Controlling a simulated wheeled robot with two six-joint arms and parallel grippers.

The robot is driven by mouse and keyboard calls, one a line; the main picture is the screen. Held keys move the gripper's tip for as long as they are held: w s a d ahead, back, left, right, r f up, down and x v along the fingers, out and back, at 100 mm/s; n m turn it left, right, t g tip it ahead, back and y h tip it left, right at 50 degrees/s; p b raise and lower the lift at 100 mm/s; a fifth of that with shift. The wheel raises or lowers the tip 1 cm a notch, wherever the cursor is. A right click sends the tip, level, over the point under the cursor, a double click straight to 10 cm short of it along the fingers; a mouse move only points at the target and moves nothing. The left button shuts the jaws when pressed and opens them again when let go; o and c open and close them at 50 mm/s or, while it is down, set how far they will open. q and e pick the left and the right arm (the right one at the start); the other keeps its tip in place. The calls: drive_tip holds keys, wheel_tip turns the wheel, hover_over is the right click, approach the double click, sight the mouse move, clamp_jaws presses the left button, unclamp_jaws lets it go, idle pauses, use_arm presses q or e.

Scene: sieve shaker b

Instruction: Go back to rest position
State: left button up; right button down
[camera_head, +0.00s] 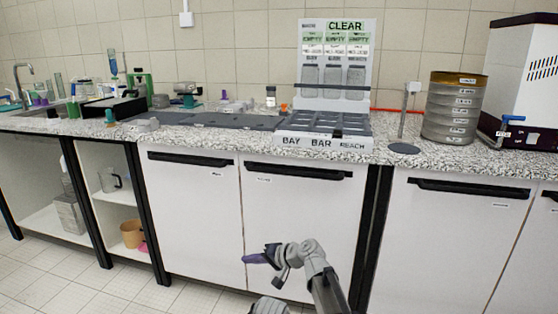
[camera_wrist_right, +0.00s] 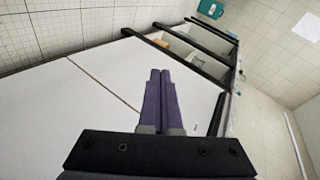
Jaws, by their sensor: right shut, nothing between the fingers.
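My right gripper (camera_head: 257,258) is low in front of the white cabinet doors, below the counter, pointing left in the head view. Its purple fingers also show in the right wrist view (camera_wrist_right: 160,75), side by side and shut, with nothing between them. Part of my right arm comes up from the bottom of the head view. My left gripper cannot be made out in the head view.
The speckled counter (camera_head: 440,160) runs across the head view above the cabinets. On it stand a labelled bay rack (camera_head: 325,143), a sieve stack (camera_head: 452,110) and a white machine (camera_head: 525,70). Open shelves (camera_head: 117,195) are at left. White cabinet doors (camera_head: 195,220) lie behind my gripper.

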drive_tip(key=s+d+f+g+h, duration=0.2)
drive_tip(key=s+d+f+h, duration=0.2)
drive_tip(key=s+d, duration=0.45)
drive_tip(key=s+d+f+n+g+h, duration=0.1)
drive_tip(key=s+d+f+h, duration=0.4)
drive_tip(key=d, duration=0.6)
drive_tip(key=s+d+f+g+h, duration=0.2)
drive_tip(key=s+d+f+h, duration=0.1)
drive_tip(key=s+d, duration=0.6)
drive_tip(key=s+a+r+n+p, duration=0.2)
drive_tip(key=s+a+n, duration=0.25)
drive_tip(key=a, duration=0.65)
wheel_tip(320, 180, up, 35)
drive_tip(key=p, duration=3.5)
drive_tip(key=shift+s+d+r+g+h, duration=0.15)
drive_tip(key=shift+s+d+g+h, duration=0.05)
drive_tip(key=shift+s+g+h, duration=0.1)
drive_tip(key=shift+m, duration=0.25)
